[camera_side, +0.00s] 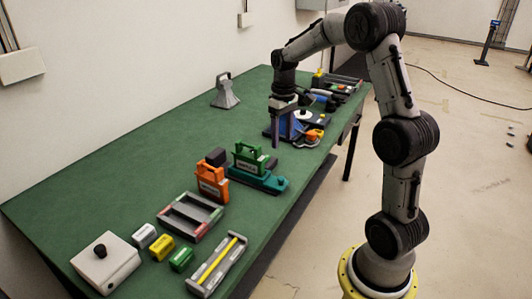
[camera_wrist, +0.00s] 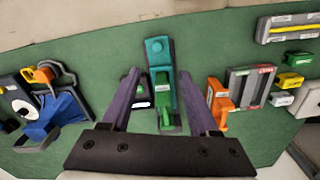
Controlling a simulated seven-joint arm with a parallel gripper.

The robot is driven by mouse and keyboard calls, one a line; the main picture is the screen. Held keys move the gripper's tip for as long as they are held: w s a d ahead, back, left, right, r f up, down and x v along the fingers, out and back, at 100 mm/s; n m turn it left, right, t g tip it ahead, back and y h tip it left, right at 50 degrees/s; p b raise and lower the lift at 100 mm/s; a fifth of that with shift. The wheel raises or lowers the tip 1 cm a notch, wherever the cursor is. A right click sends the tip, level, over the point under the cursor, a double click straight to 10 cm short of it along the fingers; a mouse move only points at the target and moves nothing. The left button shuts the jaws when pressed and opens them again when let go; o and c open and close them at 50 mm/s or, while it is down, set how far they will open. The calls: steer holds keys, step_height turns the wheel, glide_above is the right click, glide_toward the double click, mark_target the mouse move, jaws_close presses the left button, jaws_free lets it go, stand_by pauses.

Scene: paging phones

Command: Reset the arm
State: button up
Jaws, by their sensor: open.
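My gripper (camera_side: 283,142) points down near the blue device (camera_side: 297,125) at the far part of the table in the side view. In the wrist view its purple fingers (camera_wrist: 158,76) are wide apart, with nothing held between them. Beyond the gap lies a teal base (camera_wrist: 157,48) with a green handled piece (camera_wrist: 163,92) on it. The blue device (camera_wrist: 42,125) is at the left of the wrist view, with an orange part (camera_wrist: 42,74) beside it. In the side view the fingertips partly overlap the blue device; contact cannot be told.
The green table (camera_side: 120,170) also holds an orange handled piece (camera_side: 212,188), a grey tray (camera_side: 190,217), several small blocks, a tray with a yellow bar (camera_side: 216,265) and a white box (camera_side: 105,266). A grey handled stand (camera_side: 225,92) is at the back. The table's left middle is clear.

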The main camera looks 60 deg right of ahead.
steer(key=s+a+r+n+t, duration=0.2)
steer(key=a+r, duration=0.4)
steer(key=a, duration=0.1)
steer(key=s+a+r+n+t, duration=0.1)
steer(key=s+a+r, duration=0.2)
steer(key=a+r, duration=0.35)
steer(key=s+a+f+t, duration=0.1)
steer(key=s+a+f, duration=0.1)
steer(key=s+a, duration=0.2)
steer(key=s+a+f+t, duration=0.1)
steer(key=s+a, duration=0.3)
steer(key=s, duration=0.6)
steer(key=shift+a+f+t, duration=0.2)
steer(key=shift+f+t, duration=0.1)
steer(key=shift+f, duration=0.55)
